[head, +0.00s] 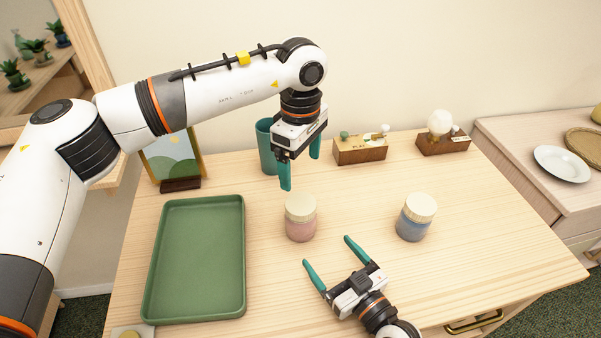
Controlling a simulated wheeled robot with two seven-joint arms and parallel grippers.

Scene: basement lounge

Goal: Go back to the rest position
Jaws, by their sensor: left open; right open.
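My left gripper (301,173) hangs above the back middle of the wooden table (480,230). Its teal fingers point down and are apart, with nothing between them. My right gripper (326,250) is low over the front middle of the table. Its teal fingers are spread open and point toward the back, with nothing between them. A pink jar (301,222) with a cream lid stands just beyond the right gripper's fingers, apart from them. A blue jar (414,222) with a cream lid stands to the right.
A green tray (240,260) lies at left. A teal cup (266,148), partly hidden by my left gripper, stands behind. A framed picture (179,158) and two wooden boxes (360,152) (443,143) line the back. A white plate (562,164) lies on the right-hand cabinet (510,140).

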